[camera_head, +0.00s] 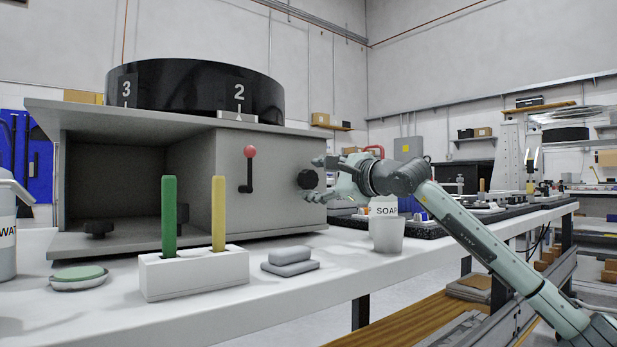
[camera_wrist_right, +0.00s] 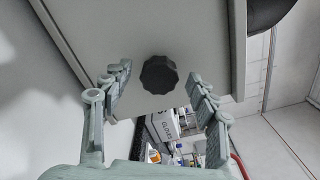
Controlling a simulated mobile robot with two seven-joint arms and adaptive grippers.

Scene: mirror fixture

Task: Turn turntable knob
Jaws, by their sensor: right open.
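The turntable (camera_head: 190,88) is a black drum with white numbers on top of a grey box (camera_head: 120,109). The "2" is above the white pointer on the box's front, and the "3" is to its left. The black ribbed knob (camera_head: 307,179) is on the right part of the box; it also shows in the right wrist view (camera_wrist_right: 159,75). My right gripper (camera_head: 322,178) is open at the knob. In the wrist view its fingers (camera_wrist_right: 158,82) are spread to either side of the knob, with visible gaps. My left gripper is not in view.
A red-tipped lever (camera_head: 250,168) is on the box front. On the white table stand a holder (camera_head: 195,272) with green and yellow sticks, a grey block (camera_head: 290,262), a soap dish (camera_head: 78,278) and a SOAP cup (camera_head: 386,235) below my right arm.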

